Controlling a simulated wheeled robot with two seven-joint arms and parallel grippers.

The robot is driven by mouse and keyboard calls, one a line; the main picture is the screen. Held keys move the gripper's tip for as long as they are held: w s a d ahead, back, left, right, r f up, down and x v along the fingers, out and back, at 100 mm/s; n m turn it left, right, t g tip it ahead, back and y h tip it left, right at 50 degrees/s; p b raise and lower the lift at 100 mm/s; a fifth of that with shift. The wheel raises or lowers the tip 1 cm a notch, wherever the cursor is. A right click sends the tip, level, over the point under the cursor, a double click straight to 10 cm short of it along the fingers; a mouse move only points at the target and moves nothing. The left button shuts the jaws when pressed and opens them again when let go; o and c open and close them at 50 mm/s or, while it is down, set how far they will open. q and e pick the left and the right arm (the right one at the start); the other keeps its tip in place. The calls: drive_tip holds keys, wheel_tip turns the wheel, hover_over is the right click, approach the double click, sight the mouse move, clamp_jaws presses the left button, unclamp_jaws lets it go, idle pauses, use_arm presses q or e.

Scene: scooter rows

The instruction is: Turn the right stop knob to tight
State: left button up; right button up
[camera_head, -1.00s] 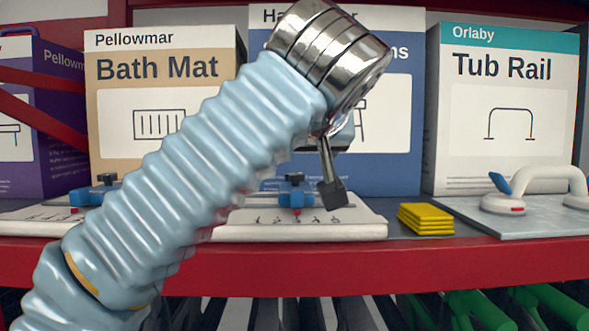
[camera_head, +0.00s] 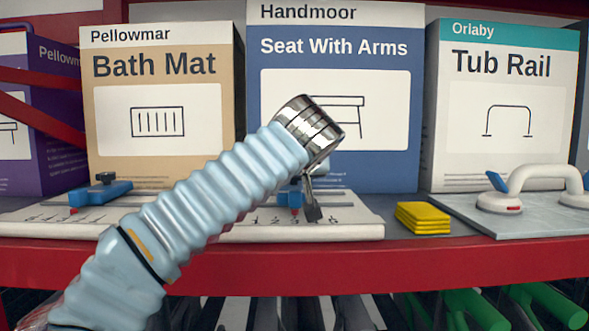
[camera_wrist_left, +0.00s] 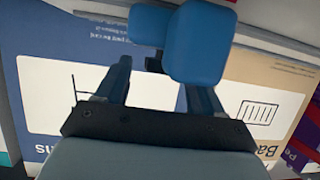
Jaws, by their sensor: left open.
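The right stop is a blue slider (camera_head: 296,194) on the white numbered board, mostly hidden behind my left gripper (camera_head: 308,200) in the head view. In the left wrist view, which is upside down, its blue body (camera_wrist_left: 200,45) covers the tip of one finger. A small black part, apparently the right stop's knob (camera_wrist_left: 153,63), lies between the fingers of my left gripper (camera_wrist_left: 160,80). The fingers point down and stand apart, with gaps beside the knob. I cannot read the knob's angle. My right gripper is in neither view.
The left stop (camera_head: 98,193) with its black knob sits further left on the board (camera_head: 300,232). Yellow pads (camera_head: 423,218) and a white grab handle (camera_head: 540,180) lie to the right. Boxes such as Seat With Arms (camera_head: 335,120) stand close behind. The red shelf edge (camera_head: 400,262) runs in front.

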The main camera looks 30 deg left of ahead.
use_arm(q)
drive_tip(key=shift+c, duration=0.3)
drive_tip(key=c, duration=1)
drive_tip(key=shift+s+a, duration=0.1)
drive_tip(key=m+h, duration=0.1)
drive_tip(key=m+t+h, duration=0.1)
drive_tip(key=m+h, duration=0.1)
drive_tip(key=shift+s+a+t, duration=0.1)
drive_tip(key=shift+a+t, duration=0.2)
drive_tip(key=shift+a, duration=0.05)
drive_tip(key=m+h, duration=0.2)
drive_tip(key=a+m+h, duration=0.1)
drive_tip(key=m+h, duration=0.1)
drive_tip(key=h, duration=0.1)
drive_tip(key=shift+r+m+t, duration=0.1)
drive_tip(key=shift+m+t, duration=0.2)
drive_tip(key=shift+t, duration=0.1)
drive_tip(key=m+h, duration=0.2)
drive_tip(key=a+m+g+h, duration=0.1)
drive_tip(key=m+h, duration=0.1)
drive_tip(key=h, duration=0.1)
drive_tip(key=shift+m+g, duration=0.3)
drive_tip(key=shift+w+m+g+h, duration=0.2)
drive_tip(key=shift+m+g+h, duration=0.2)
drive_tip(key=shift+m+h, duration=0.4)
drive_tip(key=shift+h, duration=0.3)
